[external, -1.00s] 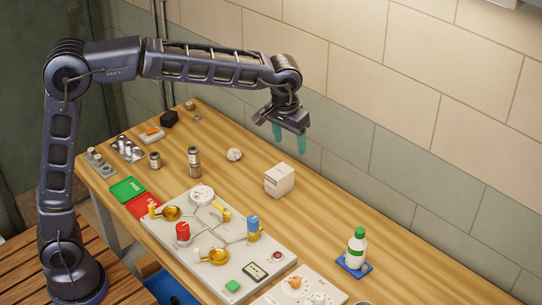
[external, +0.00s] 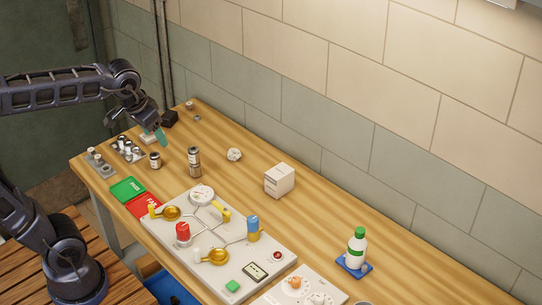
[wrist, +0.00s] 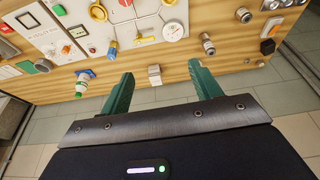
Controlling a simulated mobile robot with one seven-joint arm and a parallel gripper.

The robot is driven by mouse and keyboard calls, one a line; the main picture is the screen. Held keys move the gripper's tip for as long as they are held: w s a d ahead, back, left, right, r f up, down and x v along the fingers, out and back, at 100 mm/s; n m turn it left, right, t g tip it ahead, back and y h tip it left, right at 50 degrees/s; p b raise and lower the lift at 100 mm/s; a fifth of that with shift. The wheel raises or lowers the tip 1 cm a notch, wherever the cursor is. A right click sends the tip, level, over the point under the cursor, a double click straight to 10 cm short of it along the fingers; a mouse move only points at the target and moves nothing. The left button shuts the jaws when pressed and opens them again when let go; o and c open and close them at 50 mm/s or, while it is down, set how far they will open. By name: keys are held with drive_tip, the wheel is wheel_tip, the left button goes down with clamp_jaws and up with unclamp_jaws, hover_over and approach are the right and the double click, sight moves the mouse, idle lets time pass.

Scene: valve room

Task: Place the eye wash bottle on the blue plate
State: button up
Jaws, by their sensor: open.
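The eye wash bottle (external: 357,246), white with a green cap and green label, stands upright on the blue plate (external: 343,266) at the right of the bench. The plate's rim shows around its base. In the wrist view the bottle (wrist: 84,80) is at the left, well away from the fingers. My gripper (external: 163,138) is over the far left part of the bench, far from the bottle. In the wrist view my gripper (wrist: 161,68) has its two green fingers wide apart with nothing held between them.
A white box (external: 279,180) stands mid-bench. A valve panel (external: 190,243) with yellow, red and blue fittings fills the front. Dark cylinders (external: 194,162) and a metal rack (external: 128,149) are near my gripper. Green (external: 128,189) and red cards lie at the left edge. The wall runs behind.

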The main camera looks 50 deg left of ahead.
drive_tip(key=s+a+f, duration=0.5)
drive_tip(key=s+f, duration=0.1)
drive_tip(key=s, duration=0.4)
drive_tip(key=shift+s+t, duration=0.25)
drive_tip(key=shift+t, duration=0.15)
idle(0.6)
